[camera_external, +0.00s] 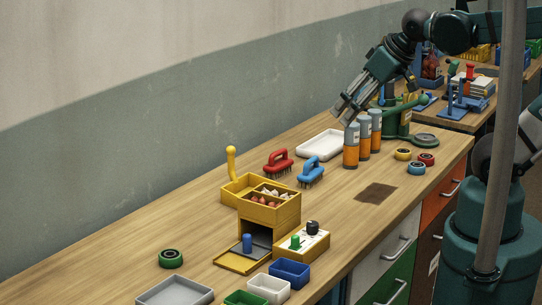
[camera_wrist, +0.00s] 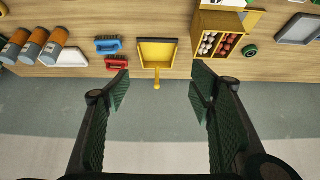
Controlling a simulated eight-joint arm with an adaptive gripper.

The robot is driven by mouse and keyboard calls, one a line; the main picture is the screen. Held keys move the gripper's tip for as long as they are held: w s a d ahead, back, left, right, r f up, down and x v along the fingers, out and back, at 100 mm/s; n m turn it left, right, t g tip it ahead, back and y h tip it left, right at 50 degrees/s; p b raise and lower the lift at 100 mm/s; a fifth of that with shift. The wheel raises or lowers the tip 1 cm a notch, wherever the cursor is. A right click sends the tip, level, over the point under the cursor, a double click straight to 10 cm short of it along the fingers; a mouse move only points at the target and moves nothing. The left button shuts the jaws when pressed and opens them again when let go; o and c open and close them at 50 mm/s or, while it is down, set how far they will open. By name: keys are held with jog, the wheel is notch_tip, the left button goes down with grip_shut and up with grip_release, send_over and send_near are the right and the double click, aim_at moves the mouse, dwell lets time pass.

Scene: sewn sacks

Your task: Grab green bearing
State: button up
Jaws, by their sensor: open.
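The green bearing (camera_external: 171,258), a ring with a dark centre, lies flat on the wooden bench at the front left in the external view. It also shows in the wrist view (camera_wrist: 250,50), to the right of the yellow box. My gripper (camera_external: 345,112) is high above the far part of the bench, near the orange cylinders and far from the bearing. In the wrist view my gripper (camera_wrist: 161,88) has its two fingers wide apart with nothing between them.
A yellow box with compartments (camera_external: 270,212) stands between my gripper and the bearing. Red (camera_external: 278,162) and blue (camera_external: 312,171) brushes, orange cylinders (camera_external: 351,150) and a white tray (camera_external: 320,144) stand beyond it. A grey tray (camera_external: 175,292) is close in front of the bearing. Bench left of it is clear.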

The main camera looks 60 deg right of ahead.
jog(key=w+a+f+n+g+y, duration=0.15)
jog(key=w+a+n, duration=0.25)
jog(key=w+a, duration=0.55)
jog(key=w+a+f+n+g+h, duration=0.1)
jog(key=w+a+f+n+g, duration=0.15)
jog(key=w+a+n, duration=0.45)
jog(key=w+a+f+n+g, duration=0.1)
jog(key=w+a+f, duration=0.2)
jog(key=a+f, duration=0.3)
jog(key=w+a+f+n+g, duration=0.1)
jog(key=w+a+f, duration=0.3)
jog(key=a, duration=0.5)
jog(key=w+a+f+n+g, duration=0.1)
jog(key=w+a+f+n, duration=0.2)
jog(key=a+f, duration=0.5)
jog(key=shift+w+a+f+b, duration=0.3)
jog(key=shift+w+f+b, duration=0.1)
jog(key=shift+w+f, duration=0.2)
jog(key=shift+a+f+n, duration=0.25)
jog(key=shift+a+n, duration=0.05)
jog(key=shift+f, duration=0.1)
